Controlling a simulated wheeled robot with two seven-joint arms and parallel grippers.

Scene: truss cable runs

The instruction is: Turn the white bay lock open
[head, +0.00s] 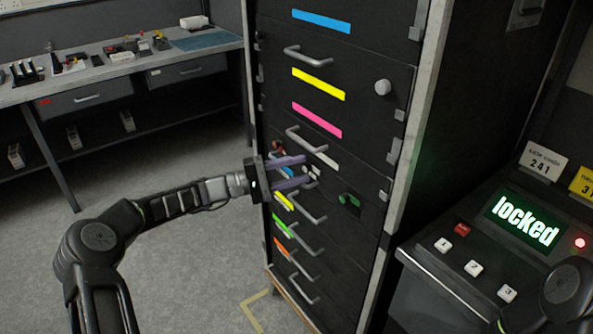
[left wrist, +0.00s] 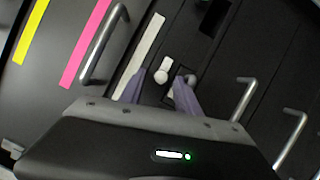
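The white-marked bay shows a white strip (head: 322,157) on the dark cabinet front, and the strip is also in the left wrist view (left wrist: 143,57). Close beside it is a small pale lock knob (left wrist: 162,73), which in the head view is small and partly hidden by the fingers. My left gripper (head: 305,169) reaches the cabinet from the left. Its two purple fingers are apart, and in the left wrist view (left wrist: 161,82) the pale knob shows between them. I cannot tell whether they touch it. My right gripper is not in view.
Metal drawer handles, such as this one (head: 305,56), stick out above and below the bay. A round knob (head: 382,87) is at the upper right. A console (head: 450,285) at the right has a screen (head: 525,220) reading "locked" and a red light. A workbench (head: 110,65) stands at the left.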

